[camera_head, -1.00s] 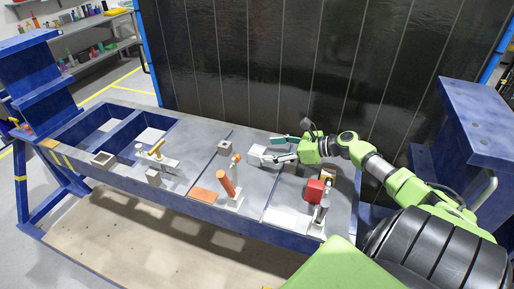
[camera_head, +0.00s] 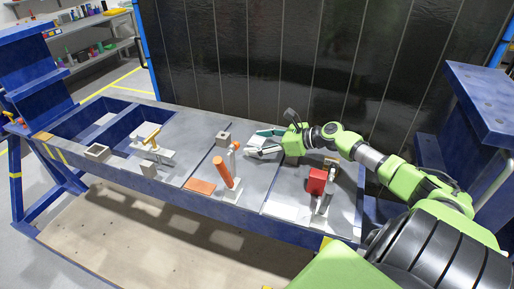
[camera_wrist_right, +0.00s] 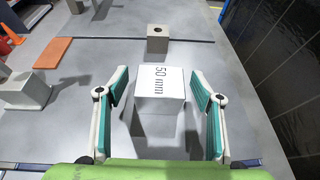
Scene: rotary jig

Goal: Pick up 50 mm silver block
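The silver block (camera_wrist_right: 161,84), marked "50 mm" on its top, stands on the grey table plate in the right wrist view. My right gripper (camera_wrist_right: 160,98) is open, with one teal-padded finger on each side of the block and visible gaps between. My left gripper is not in view.
A small grey block with a hole (camera_wrist_right: 158,38) stands beyond the silver block. An orange clamp handle (camera_head: 223,172) rises to the left, near an orange plate (camera_head: 200,186). A red block (camera_head: 317,181) stands to the right. A dark panel (camera_head: 300,60) closes off the back.

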